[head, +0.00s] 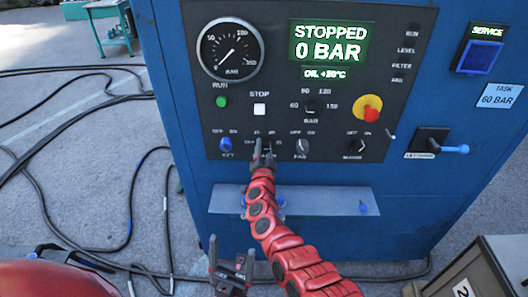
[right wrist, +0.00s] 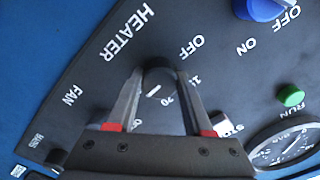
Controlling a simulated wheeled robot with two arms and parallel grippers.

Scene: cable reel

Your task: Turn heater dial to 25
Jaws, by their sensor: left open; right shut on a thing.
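The heater dial (right wrist: 158,80) is a small black round knob with a white pointer mark, beside the white HEATER lettering in the right wrist view. My right gripper (right wrist: 157,73) is shut on it, one finger on each side. The white mark is slanted, and the scale numbers are partly hidden by the fingers, so I cannot read the exact setting. In the head view my right gripper (head: 262,158) reaches the lower row of the panel and mostly hides the dial. My left gripper (head: 230,268) is open and empty, low in front of the blue cabinet.
The dark panel carries a pressure gauge (head: 230,50), a display (head: 330,45) reading STOPPED 0 BAR, a green button (head: 221,101), a blue key switch (head: 225,145), a fan knob (head: 302,147) and a red emergency knob (head: 370,112). A grey shelf (head: 325,200) juts out below. Cables lie left.

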